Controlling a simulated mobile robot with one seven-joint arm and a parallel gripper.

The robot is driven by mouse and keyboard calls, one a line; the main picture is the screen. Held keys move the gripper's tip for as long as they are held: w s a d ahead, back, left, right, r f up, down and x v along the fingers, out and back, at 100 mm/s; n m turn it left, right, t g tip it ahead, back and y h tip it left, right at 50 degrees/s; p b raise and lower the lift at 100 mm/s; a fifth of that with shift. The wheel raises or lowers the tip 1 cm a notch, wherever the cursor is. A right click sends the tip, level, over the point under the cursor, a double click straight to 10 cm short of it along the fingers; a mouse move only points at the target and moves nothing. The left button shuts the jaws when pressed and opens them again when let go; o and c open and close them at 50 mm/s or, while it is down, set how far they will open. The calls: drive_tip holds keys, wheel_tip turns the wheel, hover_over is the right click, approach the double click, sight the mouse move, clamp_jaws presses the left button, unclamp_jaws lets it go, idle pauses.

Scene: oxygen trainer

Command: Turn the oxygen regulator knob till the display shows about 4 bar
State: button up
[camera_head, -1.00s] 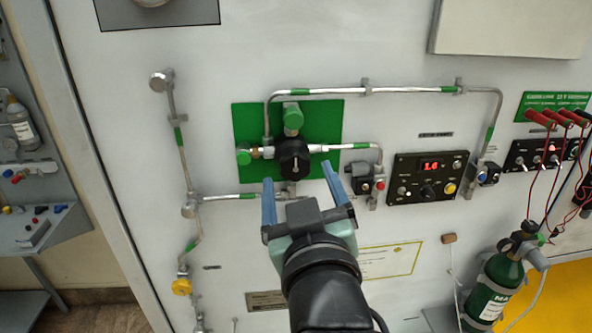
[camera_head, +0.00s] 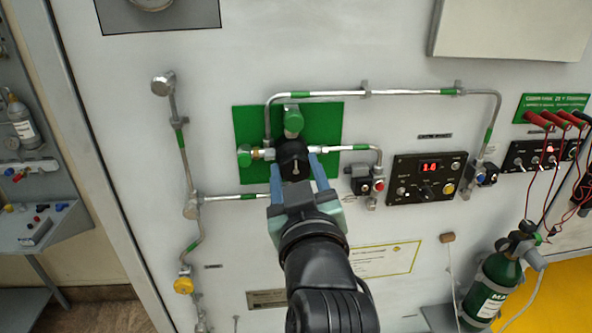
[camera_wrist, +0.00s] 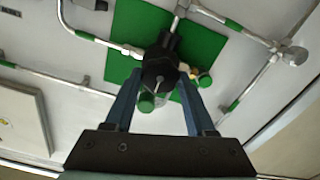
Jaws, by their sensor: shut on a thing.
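The black regulator knob (camera_head: 293,155) sits on the green square plate (camera_head: 329,122) on the panel, with green-capped fittings around it. In the wrist view the knob (camera_wrist: 160,68) shows a pale pointer line and lies between my fingers. My gripper (camera_head: 298,172) has its blue fingers on either side of the knob, shut on it. The fingers partly hide the knob's sides. The red digital display (camera_head: 429,167), on a black control box right of the plate, reads about 1.6; its digits are small.
Metal pipes (camera_head: 330,94) with green bands run around the plate. A small valve with a red button (camera_head: 378,185) is close to the right. A green gas cylinder (camera_head: 494,290) stands at lower right, near red cables (camera_head: 537,170).

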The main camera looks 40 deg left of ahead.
clamp_jaws()
drive_tip(key=m+p, duration=0.3)
drive_tip(key=m, duration=0.2)
drive_tip(key=shift+r+m, duration=0.1)
drive_tip(key=shift+m, duration=0.3)
drive_tip(key=m+p, duration=0.3)
drive_tip(key=m, duration=0.1)
drive_tip(key=shift+w+d, duration=0.1)
drive_tip(key=shift+m+p, duration=1)
drive_tip(key=shift+m, duration=0.8)
drive_tip(key=shift+f+m, duration=0.2)
drive_tip(key=shift+m, duration=0.1)
drive_tip(key=o, duration=1.1)
unclamp_jaws()
